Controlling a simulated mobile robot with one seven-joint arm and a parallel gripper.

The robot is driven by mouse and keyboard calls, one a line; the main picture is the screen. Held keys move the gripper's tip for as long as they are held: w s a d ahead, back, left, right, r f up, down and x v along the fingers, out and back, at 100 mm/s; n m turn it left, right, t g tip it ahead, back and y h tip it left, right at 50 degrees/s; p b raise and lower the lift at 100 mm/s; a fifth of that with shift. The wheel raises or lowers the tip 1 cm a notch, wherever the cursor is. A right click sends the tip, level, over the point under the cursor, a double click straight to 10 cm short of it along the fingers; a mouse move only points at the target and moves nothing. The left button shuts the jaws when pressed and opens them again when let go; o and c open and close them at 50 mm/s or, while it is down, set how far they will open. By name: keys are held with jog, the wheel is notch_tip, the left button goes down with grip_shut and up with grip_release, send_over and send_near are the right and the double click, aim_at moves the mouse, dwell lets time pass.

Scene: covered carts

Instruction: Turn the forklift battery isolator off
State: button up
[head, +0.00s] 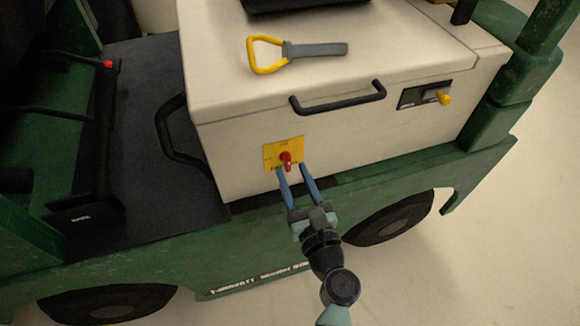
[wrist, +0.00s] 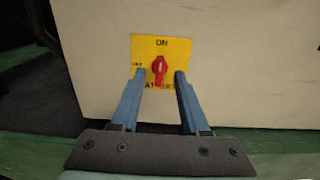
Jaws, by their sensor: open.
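The battery isolator is a red rotary knob (head: 286,159) on a yellow plate (head: 270,153), set in the cream side panel of the forklift. In the wrist view the red knob (wrist: 159,69) stands roughly upright, below the word ON on the yellow plate (wrist: 147,47). My gripper (head: 293,170) has two blue fingers, open and empty. In the wrist view the fingers (wrist: 160,74) lie on either side of the knob in the picture. Whether they touch it or how far they are from it, I cannot tell. The fingertips cover the lower corners of the plate.
A black handle (head: 338,103) is above the plate, and a black latch panel with a yellow knob (head: 425,95) is to its right. A yellow-handled grey tool (head: 291,50) lies on the cream cover. A green chassis ledge (head: 400,188) runs below.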

jog(key=shift+x, duration=1.35)
grip_shut()
